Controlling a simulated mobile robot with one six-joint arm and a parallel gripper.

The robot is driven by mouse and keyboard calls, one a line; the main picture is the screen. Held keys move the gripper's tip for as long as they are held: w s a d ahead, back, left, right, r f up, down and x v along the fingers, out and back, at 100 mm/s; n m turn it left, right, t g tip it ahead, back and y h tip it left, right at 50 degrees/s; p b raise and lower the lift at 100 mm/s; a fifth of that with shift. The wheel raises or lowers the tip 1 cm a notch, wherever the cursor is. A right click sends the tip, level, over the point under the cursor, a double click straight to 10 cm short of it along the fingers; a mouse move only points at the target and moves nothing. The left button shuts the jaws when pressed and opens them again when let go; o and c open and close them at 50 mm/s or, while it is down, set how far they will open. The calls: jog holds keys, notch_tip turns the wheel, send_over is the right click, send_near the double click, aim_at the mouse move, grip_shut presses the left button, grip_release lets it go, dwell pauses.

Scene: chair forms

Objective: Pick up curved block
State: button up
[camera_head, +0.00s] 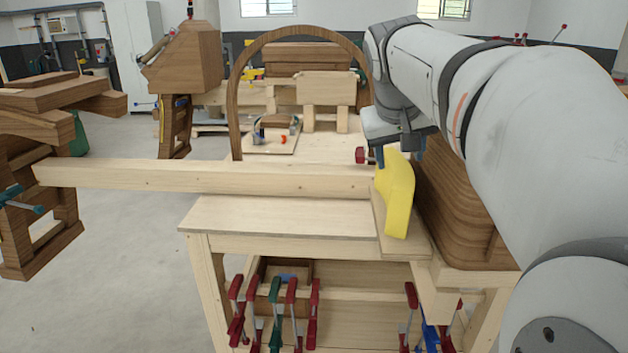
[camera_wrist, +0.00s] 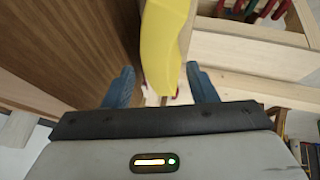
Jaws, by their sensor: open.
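The curved block is bright yellow. In the head view the curved block (camera_head: 399,198) stands upright on a pale wooden board at the right end of the workbench, against a long light beam (camera_head: 210,179). In the wrist view the curved block (camera_wrist: 163,45) reaches down from the top edge to between my fingers. My gripper (camera_wrist: 158,85) is open, with one blue finger on each side of the block's end and a visible gap at each.
A dark brown curved wooden form (camera_head: 455,205) stands close to the right of the block. A wooden hoop (camera_head: 238,90) rises behind the beam. Red and green clamps (camera_head: 275,300) hang below the bench top (camera_head: 285,213). The bench's front left surface is clear.

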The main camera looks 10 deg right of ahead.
aim_at(400, 172)
jog(key=shift+w+d+f, duration=0.25)
jog(key=shift+w, duration=0.1)
jog(key=p+x, duration=0.1)
jog(key=x, duration=0.5)
jog(key=shift+f, duration=0.4)
jog(key=shift+c, duration=0.3)
jog(key=shift+s, duration=0.1)
jog(key=c, duration=1)
